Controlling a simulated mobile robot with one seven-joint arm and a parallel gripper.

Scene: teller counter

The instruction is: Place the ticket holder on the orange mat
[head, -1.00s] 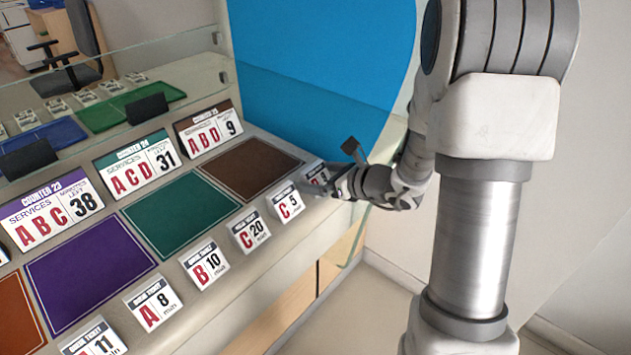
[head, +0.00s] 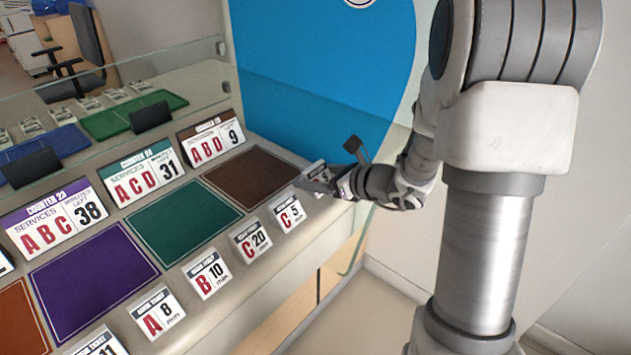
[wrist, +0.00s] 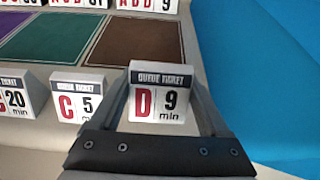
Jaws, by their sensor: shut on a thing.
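My gripper (wrist: 168,112) is shut on a small white ticket holder (wrist: 159,93) marked "QUEUE TICKET D 9 min". The holder sits between the two fingers in the wrist view, its printed face towards the camera. In the head view my gripper (head: 326,183) is at the right end of the counter, near the brown mat, and the held holder (head: 313,171) is partly hidden by it. The orange mat (head: 18,318) lies at the far left of the head view, cut off by the picture edge, with its visible part bare.
Other ticket holders stand along the counter's front edge, including C 5 (head: 288,214), C 20 (head: 251,241) and B 10 (head: 208,272). Brown (head: 250,178), green (head: 184,222) and purple (head: 92,280) mats are bare. Counter signs and a glass screen (head: 190,90) stand behind them.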

